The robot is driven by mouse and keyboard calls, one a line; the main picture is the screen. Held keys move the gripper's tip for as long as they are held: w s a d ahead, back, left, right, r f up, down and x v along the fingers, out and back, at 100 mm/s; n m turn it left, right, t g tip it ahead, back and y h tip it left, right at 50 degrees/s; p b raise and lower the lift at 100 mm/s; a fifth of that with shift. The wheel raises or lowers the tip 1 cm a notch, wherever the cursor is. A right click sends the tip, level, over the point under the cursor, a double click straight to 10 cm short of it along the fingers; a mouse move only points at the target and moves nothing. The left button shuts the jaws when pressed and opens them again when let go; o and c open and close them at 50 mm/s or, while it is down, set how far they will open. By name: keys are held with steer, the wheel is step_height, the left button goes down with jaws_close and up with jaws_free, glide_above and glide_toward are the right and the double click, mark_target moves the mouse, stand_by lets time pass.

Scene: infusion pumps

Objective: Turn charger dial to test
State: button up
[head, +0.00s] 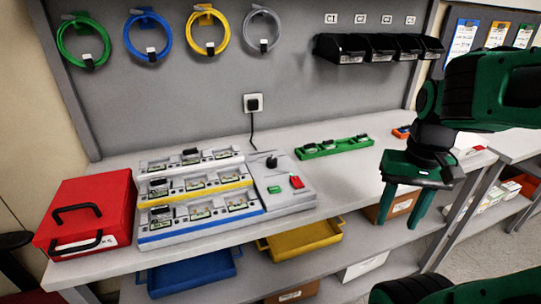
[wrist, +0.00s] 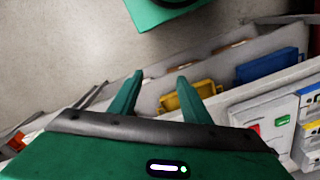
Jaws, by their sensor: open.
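The charger (head: 283,208) is a light grey unit on the bench, with a sloped control panel at its right end. Its black dial (head: 271,161) stands at the top of that panel, above a green button (head: 275,189) and a red switch (head: 296,181). I cannot read any marks around the dial. My gripper (head: 396,226) is open and empty, pointing down by the bench's front edge, right of the charger and apart from it. In the wrist view the open fingers (wrist: 160,76) hold nothing; part of the charger (wrist: 262,109) shows at right, and I cannot make out the dial there.
Charger rows with white, yellow and blue fronts stand left of the panel. A red case (head: 90,213) sits at far left, a green tray (head: 333,148) behind at right. Yellow (head: 300,241) and blue (head: 190,274) bins are below the bench top. A black cord rises behind the dial.

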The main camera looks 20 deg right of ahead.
steer(key=w+a+r, duration=0.1)
steer(key=w+r, duration=0.3)
steer(key=w, duration=0.4)
step_height(320, 180, up, 6)
glide_above(271, 160)
step_height(271, 160, down, 10)
steer(key=shift+r, duration=0.1)
steer(key=c, duration=1)
